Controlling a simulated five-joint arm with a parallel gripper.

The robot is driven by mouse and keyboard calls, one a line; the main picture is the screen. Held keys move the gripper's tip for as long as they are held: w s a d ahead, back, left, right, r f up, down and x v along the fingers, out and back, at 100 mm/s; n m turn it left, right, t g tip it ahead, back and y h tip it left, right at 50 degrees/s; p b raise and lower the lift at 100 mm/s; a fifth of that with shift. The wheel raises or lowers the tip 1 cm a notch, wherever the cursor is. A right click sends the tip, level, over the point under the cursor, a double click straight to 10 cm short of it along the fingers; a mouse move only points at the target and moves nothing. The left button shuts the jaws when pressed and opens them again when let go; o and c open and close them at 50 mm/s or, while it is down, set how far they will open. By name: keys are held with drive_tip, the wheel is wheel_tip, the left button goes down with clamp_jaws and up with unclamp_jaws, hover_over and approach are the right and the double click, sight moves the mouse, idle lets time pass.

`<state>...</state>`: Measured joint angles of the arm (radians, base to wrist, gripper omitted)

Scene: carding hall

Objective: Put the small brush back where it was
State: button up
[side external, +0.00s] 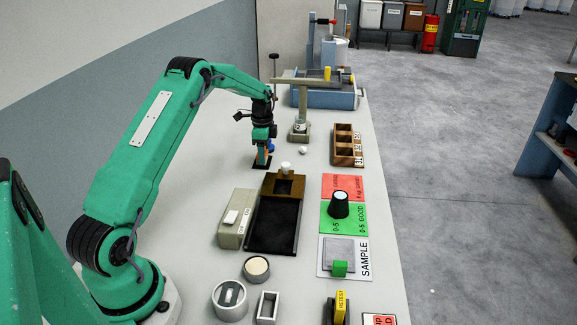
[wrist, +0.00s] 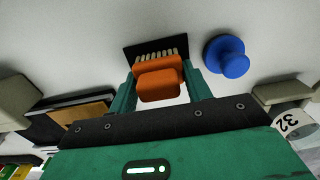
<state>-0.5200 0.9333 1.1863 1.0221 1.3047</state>
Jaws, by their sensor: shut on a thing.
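The small brush (wrist: 160,80) has an orange body and a row of pale bristles. It sits between the two green fingers of my gripper (wrist: 161,88), which is shut on it. A black square pad (wrist: 134,53) lies at the bristle end of the brush. In the side view my gripper (side external: 262,157) points down, low over the black pad (side external: 259,167). The fingers mostly hide the brush there. I cannot tell whether the brush touches the pad.
A blue knob (wrist: 227,57) stands close beside the brush and pad. A weight marked 32 (wrist: 291,123) is further right. In the side view, a dark tray (side external: 272,226), a wooden compartment box (side external: 347,146) and a stand (side external: 299,129) are near.

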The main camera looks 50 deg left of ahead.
drive_tip(key=o, duration=1)
drive_tip(key=shift+f, duration=0.1)
drive_tip(key=shift+c, duration=0.2)
wheel_tip(320, 180, up, 12)
drive_tip(key=shift+r, duration=0.15)
idle(0.5)
